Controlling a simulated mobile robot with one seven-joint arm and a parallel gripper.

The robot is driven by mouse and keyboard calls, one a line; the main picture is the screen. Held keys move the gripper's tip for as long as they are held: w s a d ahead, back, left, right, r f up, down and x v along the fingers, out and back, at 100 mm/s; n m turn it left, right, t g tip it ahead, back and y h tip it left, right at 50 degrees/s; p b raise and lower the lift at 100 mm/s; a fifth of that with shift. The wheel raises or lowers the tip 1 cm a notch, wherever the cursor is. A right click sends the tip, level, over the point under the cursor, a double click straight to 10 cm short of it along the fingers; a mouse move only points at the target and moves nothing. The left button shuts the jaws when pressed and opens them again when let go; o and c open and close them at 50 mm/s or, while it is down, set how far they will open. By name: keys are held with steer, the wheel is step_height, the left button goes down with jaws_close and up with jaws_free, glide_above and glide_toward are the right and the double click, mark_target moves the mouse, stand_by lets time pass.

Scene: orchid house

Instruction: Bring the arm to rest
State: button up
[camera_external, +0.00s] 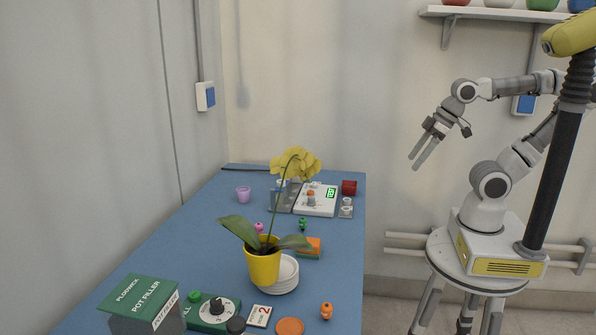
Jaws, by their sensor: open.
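My arm stands at the right on a round grey stand, beside the blue table (340,225). My gripper (417,161) hangs in the air to the right of the table, pointing down and left. Its two grey fingers are apart with nothing between them. It touches nothing, and clear air lies between it and the table edge.
A green pot filler box (143,303) is at the front left. A wall shelf (480,13) holds pots above my arm.

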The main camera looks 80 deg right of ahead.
step_height(320, 180, up, 8)
steer(key=p, duration=0.8)
stand_by(1.2)
